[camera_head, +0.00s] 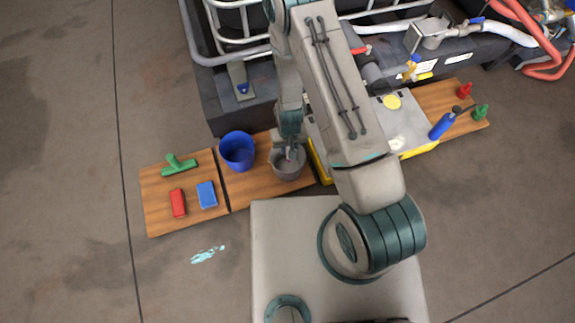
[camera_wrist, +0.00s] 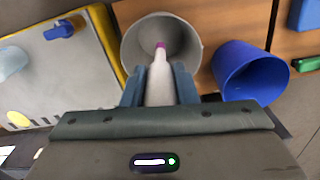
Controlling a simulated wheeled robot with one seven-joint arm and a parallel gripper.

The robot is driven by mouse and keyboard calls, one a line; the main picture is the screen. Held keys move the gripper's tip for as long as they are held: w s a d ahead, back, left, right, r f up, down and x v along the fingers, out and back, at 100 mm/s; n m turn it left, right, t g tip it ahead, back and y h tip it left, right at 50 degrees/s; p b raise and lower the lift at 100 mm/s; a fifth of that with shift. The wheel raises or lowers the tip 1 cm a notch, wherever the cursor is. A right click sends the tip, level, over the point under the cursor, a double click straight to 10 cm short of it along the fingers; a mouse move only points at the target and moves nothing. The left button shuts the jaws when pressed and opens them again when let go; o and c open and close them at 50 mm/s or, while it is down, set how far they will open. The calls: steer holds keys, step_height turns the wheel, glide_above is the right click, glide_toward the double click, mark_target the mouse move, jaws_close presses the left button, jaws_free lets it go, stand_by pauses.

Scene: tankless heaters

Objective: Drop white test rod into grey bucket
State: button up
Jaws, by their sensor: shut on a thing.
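The grey bucket (camera_head: 287,164) stands on the wooden board beside the blue bucket. It also shows at the top middle of the wrist view (camera_wrist: 190,30), with its opening facing the camera. My gripper (camera_wrist: 160,80) is shut on the white test rod (camera_wrist: 160,85), which has a pink-purple tip. In the wrist view the rod's tip lies over the bucket's opening. In the head view my gripper (camera_head: 290,148) is at the grey bucket's mouth, and the rod is mostly hidden there. I cannot tell how far the tip is inside the bucket.
A blue bucket (camera_head: 237,150) stands close to the left of the grey one. A green tool (camera_head: 179,165), a red block (camera_head: 178,203) and a blue block (camera_head: 207,195) lie farther left. A yellow-edged grey case (camera_head: 405,125) and a blue bottle (camera_head: 442,125) are to the right.

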steer(key=shift+f+b, duration=0.95)
steer(key=shift+f, duration=0.85)
steer(key=o, duration=1.1)
steer(key=shift+c, duration=0.2)
steer(key=shift+r, duration=0.15)
step_height(320, 180, up, 14)
steer(key=p, duration=0.4)
steer(key=shift+f+p, duration=0.2)
steer(key=shift+p, duration=0.2)
